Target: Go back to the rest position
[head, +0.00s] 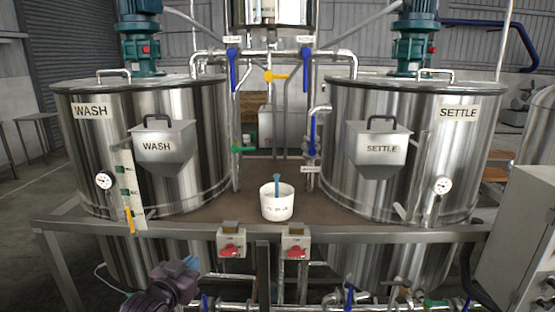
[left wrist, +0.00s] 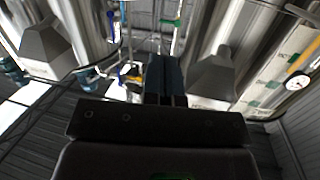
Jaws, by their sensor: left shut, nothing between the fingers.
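My left gripper (head: 190,263) shows at the bottom of the head view, left of centre, in front of and below the platform edge. Its blue fingers are shut with nothing between them. In the left wrist view the closed fingers (left wrist: 165,80) point toward the tanks and touch nothing. My right gripper is in neither view. The WASH tank (head: 205,130) stands at left and the SETTLE tank (head: 340,140) at right.
A white tub (head: 277,207) with a blue-handled tool stands on the platform (head: 240,190) between the tanks. Two red switches (head: 231,247) (head: 295,248) sit on the front rail. Pipes with blue valve handles (head: 350,297) run below. A grey cabinet (head: 522,240) stands at far right.

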